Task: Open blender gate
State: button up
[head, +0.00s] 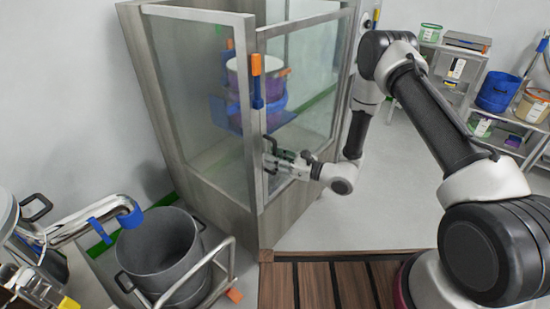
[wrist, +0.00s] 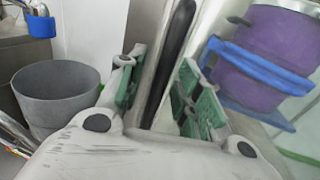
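The blender gate (head: 300,80) is a clear panel in a grey metal frame on the front of the blender enclosure. It looks closed against the corner post. An orange and blue piece (head: 256,80) is fixed high on its left frame post. My gripper (head: 270,154) is at the lower part of that post. In the wrist view, its two green-padded fingers (wrist: 160,93) are spread apart. A dark upright bar (wrist: 176,45), which looks like the gate handle, runs between them along the pale frame. Contact with the bar cannot be told. A purple and blue vessel (wrist: 262,50) shows behind the panel.
A grey bucket (head: 160,250) on a metal-framed cart stands left of the enclosure, near a steel pipe with a blue end (head: 130,216). Shelves (head: 470,75) with tubs and a blue bucket (head: 497,92) stand at the right. The floor (head: 390,200) right of the gate is clear.

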grip_shut()
jog(key=shift+s+d, duration=0.1)
jog(key=shift+d, duration=0.05)
